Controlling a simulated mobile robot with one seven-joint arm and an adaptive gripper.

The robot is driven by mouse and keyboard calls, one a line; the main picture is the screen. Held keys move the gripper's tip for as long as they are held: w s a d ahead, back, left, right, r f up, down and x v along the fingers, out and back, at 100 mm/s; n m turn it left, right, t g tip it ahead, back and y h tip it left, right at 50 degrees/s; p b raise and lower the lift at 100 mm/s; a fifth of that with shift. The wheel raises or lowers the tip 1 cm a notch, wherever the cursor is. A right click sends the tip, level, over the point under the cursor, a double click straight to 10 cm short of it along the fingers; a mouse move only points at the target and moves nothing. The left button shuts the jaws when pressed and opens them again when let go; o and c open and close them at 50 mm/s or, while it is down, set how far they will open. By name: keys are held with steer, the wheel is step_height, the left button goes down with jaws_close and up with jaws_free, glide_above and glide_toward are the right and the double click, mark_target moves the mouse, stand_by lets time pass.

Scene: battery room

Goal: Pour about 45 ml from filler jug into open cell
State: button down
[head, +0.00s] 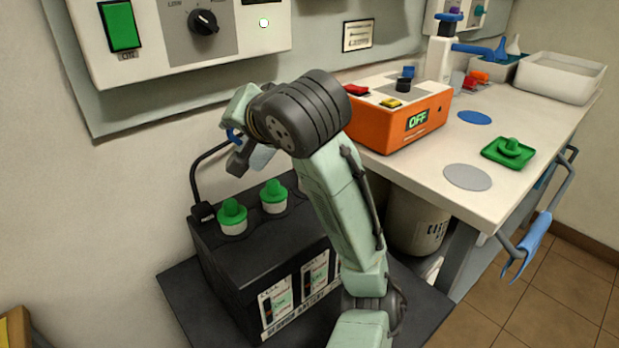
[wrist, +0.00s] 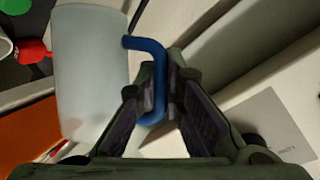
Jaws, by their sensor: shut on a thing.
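My gripper (wrist: 160,85) is shut on the blue handle of the filler jug (wrist: 90,70), a pale translucent vessel. In the head view, my gripper (head: 240,158) is above the battery, and the jug (head: 263,157) is mostly hidden behind it. The jug's tilt and liquid level cannot be told. The black battery (head: 240,270) has two green-capped cells (head: 232,215) (head: 274,195) in sight. My arm covers its right part, and no open cell shows clearly in the head view. A loose green cap (head: 511,149) sits on a green tray (head: 495,158) on the bench.
An orange charger (head: 400,125) reading OFF stands at the bench's left edge. A wall panel (head: 170,50) with a green switch is above the battery. In the wrist view, a red part (wrist: 35,52) lies beside the jug. The bench front (head: 550,120) has free room.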

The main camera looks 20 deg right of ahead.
stand_by(0.5)
steer(key=shift+a+f+n+h, duration=0.15)
steer(key=shift+a+n+h, duration=0.15)
steer(key=shift+n+h, duration=0.1)
steer(key=a+f+n+h+b, duration=0.1)
steer(key=f+n+h, duration=0.1)
steer(key=a+f+n+h+b, duration=0.1)
steer(key=a+f+n+b, duration=0.1)
steer(key=shift+s+a+f+n+t+h+b, duration=0.2)
steer(key=shift+n+t+h+b, duration=0.1)
steer(key=shift+h, duration=0.1)
steer(key=shift+w, duration=0.1)
stand_by(0.5)
steer(key=c, duration=2.3)
jaws_free()
jaws_close()
steer(key=shift+r, duration=0.15)
